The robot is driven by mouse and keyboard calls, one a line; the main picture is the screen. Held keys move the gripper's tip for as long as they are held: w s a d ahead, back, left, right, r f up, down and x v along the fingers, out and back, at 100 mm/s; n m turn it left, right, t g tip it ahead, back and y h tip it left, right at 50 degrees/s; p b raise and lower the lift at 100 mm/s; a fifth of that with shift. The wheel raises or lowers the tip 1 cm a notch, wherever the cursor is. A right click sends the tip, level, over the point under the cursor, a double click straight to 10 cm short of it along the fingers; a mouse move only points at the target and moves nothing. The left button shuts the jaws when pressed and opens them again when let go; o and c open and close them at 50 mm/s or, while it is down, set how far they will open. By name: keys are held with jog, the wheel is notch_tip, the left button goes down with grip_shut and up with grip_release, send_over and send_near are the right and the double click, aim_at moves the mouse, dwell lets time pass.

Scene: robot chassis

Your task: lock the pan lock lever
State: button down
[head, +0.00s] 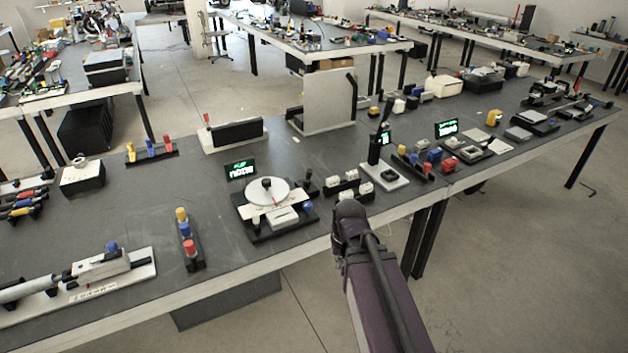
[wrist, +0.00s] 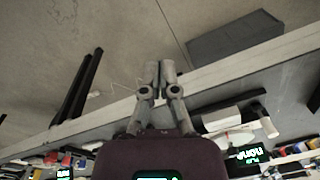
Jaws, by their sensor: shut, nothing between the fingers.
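A device with a round white disc (head: 266,191), a black centre knob and a lit green display (head: 240,170) stands near the table's front edge in the head view. A small black knob and a blue-tipped part (head: 308,207) sit at its right side. I cannot tell for sure which part is the pan lock lever. My gripper (head: 348,210) is in front of the table edge, right of this device and apart from it. In the wrist view its two grey fingertips (wrist: 160,68) are together and empty, over floor. A lit display (wrist: 251,158) shows at lower right there.
A black upright handle on a white base (head: 384,175) stands behind my gripper to the right. Small white-topped blocks (head: 349,185) lie between it and the disc device. A rack of coloured knobs (head: 188,240) is left. The table front edge (head: 300,255) runs close by.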

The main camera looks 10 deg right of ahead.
jog(key=w+f+m+t+y+b, duration=0.2)
jog(key=w+m+t+y+b, duration=0.25)
jog(key=w+m, duration=1.1)
jog(key=w+d+r+m+t+b, duration=0.1)
jog(key=w+d+m+t+b, duration=0.1)
jog(key=w+m, duration=0.4)
jog(key=w+d+r+m+t+y+b, duration=0.1)
jog(key=w+d+m+t, duration=0.3)
jog(key=w, duration=0.6)
jog(key=shift+w+d+r+m+b, duration=0.2)
jog(key=shift+d+r+m+b, duration=0.2)
jog(key=shift+d+m+b, duration=0.55)
jog(key=shift+a, duration=0.25)
